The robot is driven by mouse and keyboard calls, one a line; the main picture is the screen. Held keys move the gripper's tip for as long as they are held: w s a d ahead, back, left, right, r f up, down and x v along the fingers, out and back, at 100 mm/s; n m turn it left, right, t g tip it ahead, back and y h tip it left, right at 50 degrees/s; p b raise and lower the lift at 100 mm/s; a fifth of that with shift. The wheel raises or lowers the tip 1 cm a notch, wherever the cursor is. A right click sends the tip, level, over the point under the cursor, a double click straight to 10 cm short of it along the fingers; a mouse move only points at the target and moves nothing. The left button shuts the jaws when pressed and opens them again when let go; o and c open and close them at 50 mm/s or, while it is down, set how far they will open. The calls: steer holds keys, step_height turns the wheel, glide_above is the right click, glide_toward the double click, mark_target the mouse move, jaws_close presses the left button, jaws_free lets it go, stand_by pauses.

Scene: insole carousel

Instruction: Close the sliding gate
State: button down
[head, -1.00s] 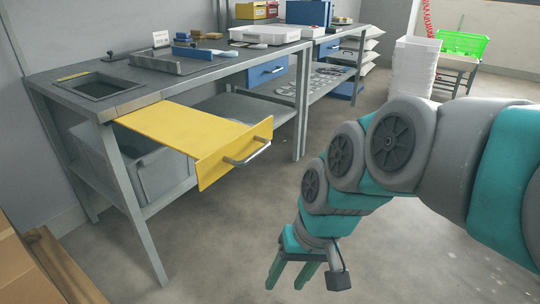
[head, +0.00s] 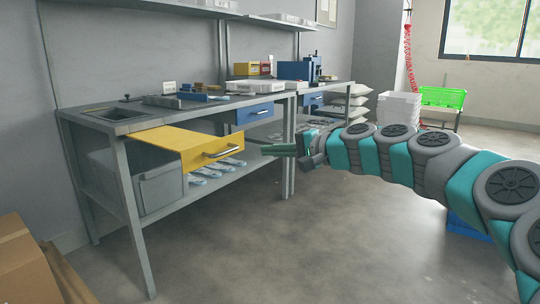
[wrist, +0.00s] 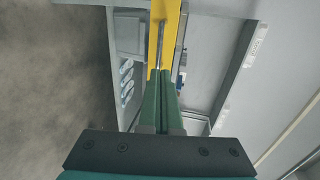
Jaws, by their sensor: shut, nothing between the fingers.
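The yellow sliding gate (head: 160,137) looks like a drawer or flat slide with an upright front and a silver bar handle (head: 220,153). It stands pulled out from under the near end of the grey workbench. My gripper (head: 268,150) is shut and empty, to the right of the yellow front, with its green fingers pointing left towards it. In the wrist view the fingertips (wrist: 164,72) line up with the handle (wrist: 160,38) and the yellow front (wrist: 171,20). Whether they touch the handle cannot be told there; in the head view they look apart.
The workbench (head: 72,118) carries a tray and small items; a grey bin (head: 160,188) and clear packets (head: 205,174) sit on its lower shelf. A blue drawer (head: 254,114) is further along. A cardboard box (head: 25,265) stands at lower left. The floor (head: 260,250) in front is clear.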

mark_target(228, 151)
steer(key=x, duration=1.1)
steer(key=shift+w+a+f+b, duration=0.1)
steer(key=shift+a+b, duration=0.05)
steer(key=shift+b, duration=0.2)
